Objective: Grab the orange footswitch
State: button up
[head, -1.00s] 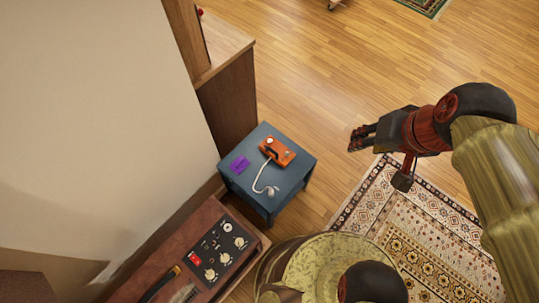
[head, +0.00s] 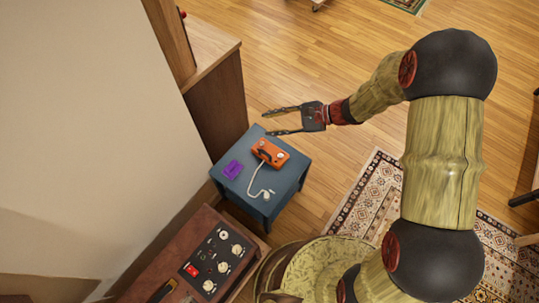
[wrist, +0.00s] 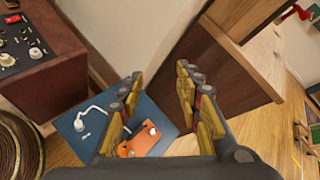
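The orange footswitch (head: 270,153) lies on a small blue table (head: 285,190), with a white cable curling from it toward the table's front. My gripper (head: 266,122) is open and empty, its two fingers pointing left above the table's back edge, apart from the footswitch. In the wrist view my gripper (wrist: 158,95) shows both fingers spread. The orange footswitch (wrist: 140,143) shows there low in the picture, partly hidden behind the left finger and the gripper body.
A wooden cabinet (head: 215,100) stands behind the table, a brown amplifier with knobs (head: 190,260) in front, and a wall to the left. A patterned rug (head: 365,205) and bare floor lie to the right.

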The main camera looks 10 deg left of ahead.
jog(key=w+f+m+t+b, duration=0.1)
jog(key=w+f+m+t, duration=0.15)
jog(key=f, duration=0.65)
jog(key=w+f+m+t, duration=0.1)
jog(key=f+m, duration=0.3)
jog(key=f, duration=0.4)
jog(key=m+t+b, duration=0.1)
jog(key=m+t, duration=0.2)
jog(key=m, duration=0.2)
send_near(269, 155)
jog(key=shift+h, duration=0.3)
jog(key=x, duration=0.4)
jog(key=shift+a+r, duration=0.2)
jog(key=shift+a, duration=0.25)
jog(key=shift+a+f, duration=0.1)
jog(key=shift+f, duration=0.2)
jog(key=b+x, duration=0.4)
jog(key=x, duration=0.3)
jog(key=shift+w+a+f, duration=0.1)
jog(key=shift+w+a, duration=0.05)
jog(key=shift+w, duration=0.05)
jog(key=shift+c, duration=1.2)
grip_shut()
jog(key=shift+w, duration=0.1)
